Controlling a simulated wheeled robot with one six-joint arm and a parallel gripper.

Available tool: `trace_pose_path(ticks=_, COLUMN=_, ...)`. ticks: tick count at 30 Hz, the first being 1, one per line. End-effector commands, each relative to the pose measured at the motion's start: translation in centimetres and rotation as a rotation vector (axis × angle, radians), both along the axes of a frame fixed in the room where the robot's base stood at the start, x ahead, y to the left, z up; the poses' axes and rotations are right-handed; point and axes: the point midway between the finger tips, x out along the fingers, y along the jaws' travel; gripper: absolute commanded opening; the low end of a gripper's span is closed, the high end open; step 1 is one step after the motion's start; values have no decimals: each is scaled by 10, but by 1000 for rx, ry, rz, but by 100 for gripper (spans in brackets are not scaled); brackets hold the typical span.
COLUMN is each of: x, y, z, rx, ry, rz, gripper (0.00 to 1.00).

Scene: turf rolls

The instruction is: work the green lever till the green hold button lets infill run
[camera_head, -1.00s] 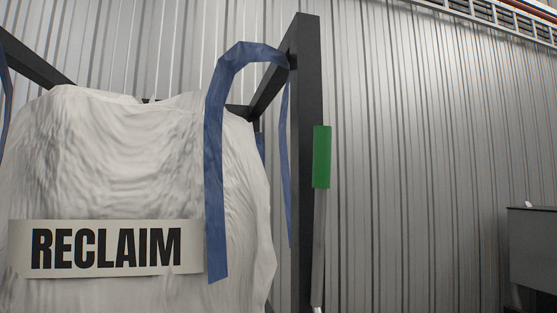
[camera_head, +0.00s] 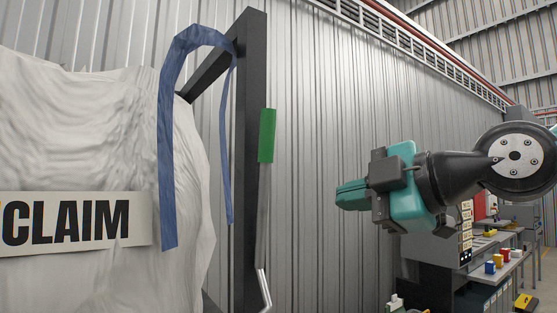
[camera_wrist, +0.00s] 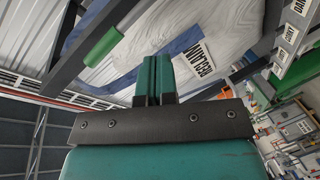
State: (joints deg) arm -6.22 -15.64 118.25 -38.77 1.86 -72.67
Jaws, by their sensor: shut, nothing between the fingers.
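The green lever handle (camera_head: 267,136) tops a grey metal rod beside the dark frame post, standing nearly upright in the head view. It also shows in the wrist view (camera_wrist: 104,46), left of my fingers. My gripper (camera_head: 340,195) is to the right of the lever, apart from it, with its fingers pointing left toward it. In the wrist view my gripper's fingers (camera_wrist: 154,60) are together and hold nothing. I cannot make out a green hold button.
A white bulk bag (camera_head: 90,150) labelled RECLAIM hangs by blue straps from the dark frame (camera_head: 245,160). A ribbed metal wall (camera_head: 320,130) stands behind. Benches with coloured containers (camera_head: 495,262) are at the right. The space between gripper and lever looks clear.

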Motion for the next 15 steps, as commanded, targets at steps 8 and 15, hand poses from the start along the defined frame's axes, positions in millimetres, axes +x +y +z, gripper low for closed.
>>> trace_pose_path(ticks=8, x=10, y=-4, z=82, rx=-100, ry=-529, rz=14, gripper=0)
trace_pose_path(ticks=15, x=30, y=18, z=93, rx=-106, ry=-548, rz=18, gripper=0)
